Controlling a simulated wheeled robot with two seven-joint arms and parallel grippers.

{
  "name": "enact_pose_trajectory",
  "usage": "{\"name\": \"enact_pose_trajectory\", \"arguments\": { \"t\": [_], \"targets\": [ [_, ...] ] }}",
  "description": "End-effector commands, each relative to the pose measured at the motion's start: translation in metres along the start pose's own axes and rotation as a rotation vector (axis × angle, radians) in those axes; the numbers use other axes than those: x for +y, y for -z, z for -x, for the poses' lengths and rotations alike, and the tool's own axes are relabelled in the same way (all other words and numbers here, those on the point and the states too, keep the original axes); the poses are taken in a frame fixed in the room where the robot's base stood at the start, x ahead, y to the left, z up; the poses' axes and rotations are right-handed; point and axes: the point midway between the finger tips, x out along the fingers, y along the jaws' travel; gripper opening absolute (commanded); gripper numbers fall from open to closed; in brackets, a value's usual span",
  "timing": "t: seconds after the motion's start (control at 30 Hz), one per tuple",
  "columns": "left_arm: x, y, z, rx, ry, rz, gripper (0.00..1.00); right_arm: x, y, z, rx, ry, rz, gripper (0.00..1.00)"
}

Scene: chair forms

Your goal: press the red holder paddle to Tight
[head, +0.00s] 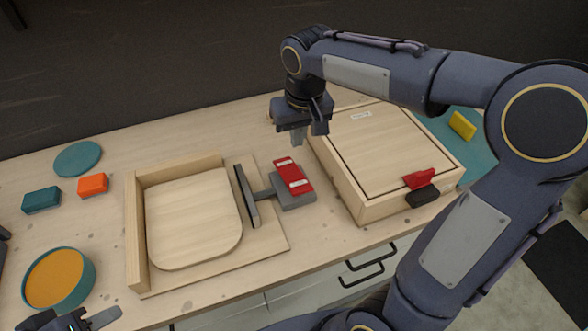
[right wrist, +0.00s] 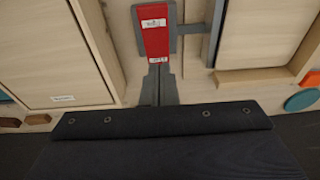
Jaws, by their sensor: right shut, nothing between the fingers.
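The red holder paddle (head: 294,176) sits on a grey clamp base beside the wooden form, with a white label near each end. The label text is too small to read, and I cannot tell which end is down. My right gripper (head: 297,141) is shut and empty, above and behind the paddle's far end. In the right wrist view its closed fingertips (right wrist: 159,70) point at the label end of the paddle (right wrist: 154,32); I cannot tell whether they touch. My left gripper (head: 78,322) is at the bottom left edge, partly cut off, its opening unclear.
A grey pusher plate (head: 247,196) joins the clamp and faces a rounded wooden seat (head: 193,222) in a wooden frame. A wooden box (head: 375,150) with a red latch (head: 419,179) stands close right. Orange (head: 92,184) and teal (head: 41,200) blocks and a round tub (head: 58,279) are left.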

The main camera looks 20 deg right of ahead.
Motion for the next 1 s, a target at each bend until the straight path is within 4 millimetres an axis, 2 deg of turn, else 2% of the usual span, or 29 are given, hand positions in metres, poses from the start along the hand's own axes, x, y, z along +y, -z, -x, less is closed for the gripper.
{"name": "enact_pose_trajectory", "arguments": {
  "t": [0.13, 0.43, 0.57, 0.67, 1.0],
  "targets": [
    [0.001, 0.001, 0.001, 0.0, 0.0, 0.0, 0.36, -0.003, 0.01, -0.003, -0.008, -0.021, 0.003, 0.0],
    [0.0, 0.0, 0.001, 0.0, 0.0, 0.0, 0.36, -0.003, 0.01, -0.004, -0.008, -0.02, 0.003, 0.0],
    [0.001, 0.001, 0.001, 0.0, 0.0, 0.0, 0.36, -0.003, 0.009, -0.012, -0.011, -0.021, 0.003, 0.0],
    [0.001, 0.001, 0.002, 0.0, 0.0, 0.0, 0.36, -0.002, 0.008, -0.028, -0.014, -0.021, 0.003, 0.0],
    [0.002, 0.003, 0.005, 0.0, 0.0, 0.0, 0.36, -0.001, 0.008, -0.099, -0.014, -0.021, 0.004, 0.0]
  ]
}}
